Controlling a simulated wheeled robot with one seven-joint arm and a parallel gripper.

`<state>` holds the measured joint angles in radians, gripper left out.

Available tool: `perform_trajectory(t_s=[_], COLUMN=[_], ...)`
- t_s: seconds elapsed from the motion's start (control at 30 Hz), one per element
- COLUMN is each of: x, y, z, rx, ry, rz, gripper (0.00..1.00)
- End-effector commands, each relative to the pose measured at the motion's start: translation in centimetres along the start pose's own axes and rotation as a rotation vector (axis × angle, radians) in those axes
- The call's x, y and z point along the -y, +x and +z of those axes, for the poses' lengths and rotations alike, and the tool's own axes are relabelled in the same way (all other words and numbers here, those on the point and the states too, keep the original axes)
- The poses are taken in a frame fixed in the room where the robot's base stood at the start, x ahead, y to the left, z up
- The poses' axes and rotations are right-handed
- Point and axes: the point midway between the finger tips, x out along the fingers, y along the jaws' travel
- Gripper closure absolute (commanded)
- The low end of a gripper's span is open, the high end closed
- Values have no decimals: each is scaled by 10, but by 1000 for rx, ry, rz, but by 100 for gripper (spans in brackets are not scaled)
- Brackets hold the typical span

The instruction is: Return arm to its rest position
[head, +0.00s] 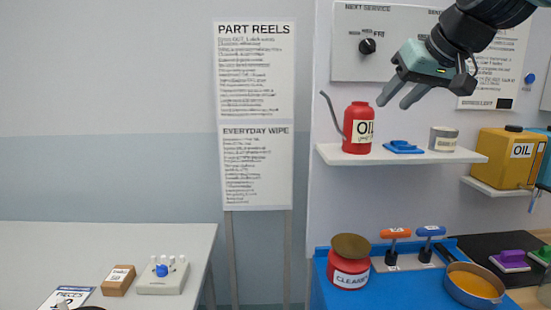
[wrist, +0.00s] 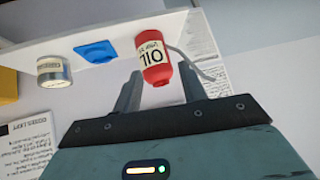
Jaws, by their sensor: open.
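My gripper (head: 396,98) is at the upper right of the head view, in front of the wall panel and just above and to the right of the red oil can. Its two fingers are apart with nothing between them. In the wrist view my gripper (wrist: 160,92) points toward the red oil can (wrist: 151,52), which appears beyond the fingertips. The red oil can (head: 357,133) stands upright on the upper shelf, apart from the fingers as far as I can tell. My arm reaches in from the top right corner.
The shelf (head: 330,157) also holds a blue item (head: 403,147) and a tin (head: 443,139). A yellow oil container (head: 505,158) stands on a shelf at right. A red jar (head: 348,268) and an orange-filled pan (head: 474,285) sit below. The left table (head: 100,240) is mostly clear at the back.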

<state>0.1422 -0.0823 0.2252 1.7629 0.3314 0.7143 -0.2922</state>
Motion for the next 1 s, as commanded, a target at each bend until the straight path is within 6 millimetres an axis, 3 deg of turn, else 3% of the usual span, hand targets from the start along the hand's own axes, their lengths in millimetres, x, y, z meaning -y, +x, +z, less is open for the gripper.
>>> perform_trajectory(t_s=[0.03,0.1,0.17,0.3,0.5,0.6,0.77,1.0], x=[23,51,73,115,144,144,140,138], y=[16,34,45,59,50,40,29,27], z=[28,68,105,197,328,374,414,420], rx=[64,150,222,394,619,697,762,773], ry=[-20,-47,-75,-154,-294,-353,-407,-414], rz=[-29,-60,-81,-116,-127,-118,-106,-103], gripper=[58,58,58,58,58,58,58,58])
